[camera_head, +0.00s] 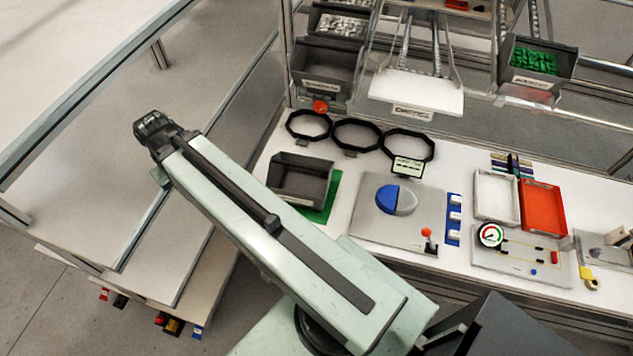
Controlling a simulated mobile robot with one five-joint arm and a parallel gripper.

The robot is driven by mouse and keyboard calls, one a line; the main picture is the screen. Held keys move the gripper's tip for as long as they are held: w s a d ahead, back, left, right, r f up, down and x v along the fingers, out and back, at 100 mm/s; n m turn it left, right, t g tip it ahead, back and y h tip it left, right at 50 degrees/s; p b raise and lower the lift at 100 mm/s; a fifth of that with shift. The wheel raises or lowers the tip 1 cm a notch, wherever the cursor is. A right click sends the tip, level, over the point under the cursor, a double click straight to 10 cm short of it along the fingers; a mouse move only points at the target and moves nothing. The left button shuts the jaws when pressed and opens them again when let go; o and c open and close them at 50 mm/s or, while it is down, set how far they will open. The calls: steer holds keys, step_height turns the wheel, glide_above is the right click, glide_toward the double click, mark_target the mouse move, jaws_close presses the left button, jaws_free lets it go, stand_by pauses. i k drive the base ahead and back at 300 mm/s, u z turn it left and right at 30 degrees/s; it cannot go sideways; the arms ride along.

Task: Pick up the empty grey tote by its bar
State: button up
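A dark grey open tote (301,187) sits on a green mat (333,197) on the left part of the white bench. Its visible inside looks empty. I cannot make out a bar on it. Another grey tote (327,84) with a label on its front stands in the rack at the back left and also looks empty. My pale green arm reaches up and left, in front of the bench's left side. Its dark far end is left of both totes and apart from them. No gripper fingers show.
Three black rings (357,135) stand behind the mat. Further right are a white tray (496,196), a red tray (543,208) and a gauge panel (522,262). A bin of green parts (537,63) hangs behind.

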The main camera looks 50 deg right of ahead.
mark_target(302, 181)
steer(key=z, duration=1.05)
steer(key=k, duration=0.35)
steer(key=z, duration=0.2)
steer(key=i, duration=0.5)
steer(key=u, duration=0.05)
